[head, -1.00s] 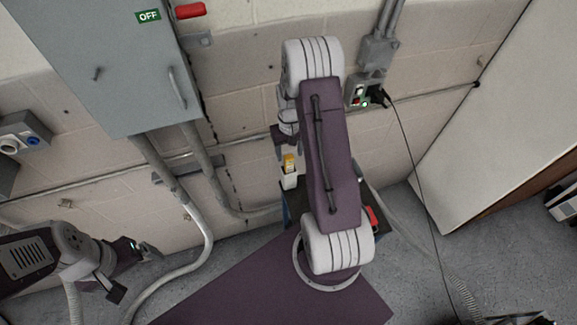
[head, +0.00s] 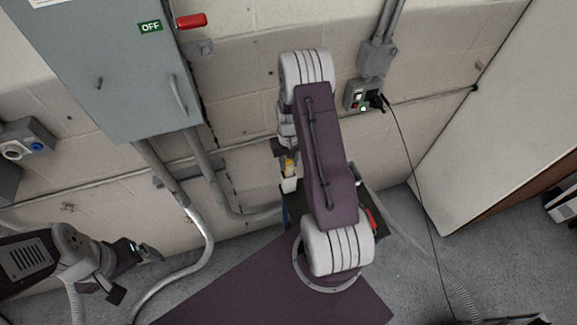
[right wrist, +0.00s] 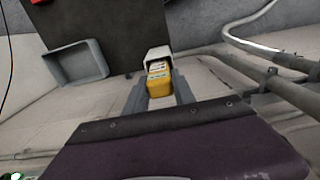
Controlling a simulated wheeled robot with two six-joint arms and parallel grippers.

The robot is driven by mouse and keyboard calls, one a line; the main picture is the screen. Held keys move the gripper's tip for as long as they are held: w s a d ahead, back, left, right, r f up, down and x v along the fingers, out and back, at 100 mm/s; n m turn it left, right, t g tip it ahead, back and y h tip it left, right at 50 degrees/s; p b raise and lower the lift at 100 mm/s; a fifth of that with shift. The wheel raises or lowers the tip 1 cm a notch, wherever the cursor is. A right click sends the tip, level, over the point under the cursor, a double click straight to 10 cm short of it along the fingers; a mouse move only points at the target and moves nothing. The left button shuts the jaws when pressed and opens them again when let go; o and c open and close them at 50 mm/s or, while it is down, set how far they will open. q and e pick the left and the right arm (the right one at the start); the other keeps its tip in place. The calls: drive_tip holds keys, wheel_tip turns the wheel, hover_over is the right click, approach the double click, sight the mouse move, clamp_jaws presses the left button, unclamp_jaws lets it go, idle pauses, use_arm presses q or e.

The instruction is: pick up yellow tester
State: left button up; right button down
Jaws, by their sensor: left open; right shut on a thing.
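The yellow tester (right wrist: 159,84) sits between the two fingers of my right gripper (right wrist: 160,92), which is shut on it. Its far end is in or against a white holder (right wrist: 157,55); I cannot tell whether it is clear of it. In the head view the tester (head: 290,166) shows as a small yellow patch above the white holder (head: 289,184), just left of my right arm. My right gripper (head: 286,153) is partly hidden by that arm. My left gripper (head: 135,270) is open and empty at the lower left, far from the tester.
A grey tray (right wrist: 76,63) lies on a dark surface (right wrist: 115,25) beside the holder. An outlet box (head: 362,95) has a black cable hanging down.

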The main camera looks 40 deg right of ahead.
wheel_tip(320, 180, up, 18)
drive_tip(key=b, duration=0.4)
drive_tip(key=shift+s+f, duration=0.1)
drive_tip(key=shift+f, duration=0.1)
idle(1.3)
